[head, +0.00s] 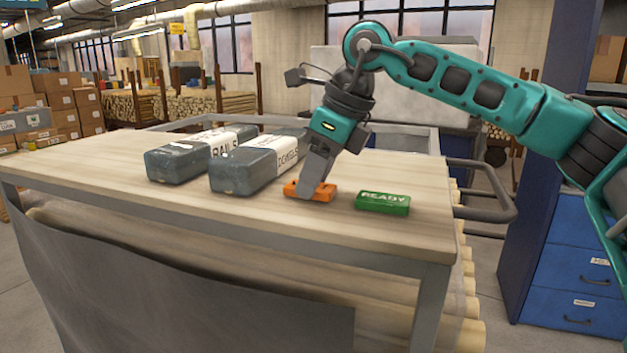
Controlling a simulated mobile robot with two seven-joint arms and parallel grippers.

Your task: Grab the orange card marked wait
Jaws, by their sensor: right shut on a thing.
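The orange card (294,190) lies on the wooden table top (150,215), near its right part. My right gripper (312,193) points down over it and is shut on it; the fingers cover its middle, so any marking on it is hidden. The card appears to be at table height; I cannot tell whether it is lifted. A green block marked READY (382,203) lies just to the right of the orange card, apart from it. My left gripper is not in view.
Two grey wrapped packages, one marked RAILS (185,160) and one marked DOWELS (245,175), lie left of the gripper. A blue drawer cabinet (575,270) stands right of the table. The table's front left is clear.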

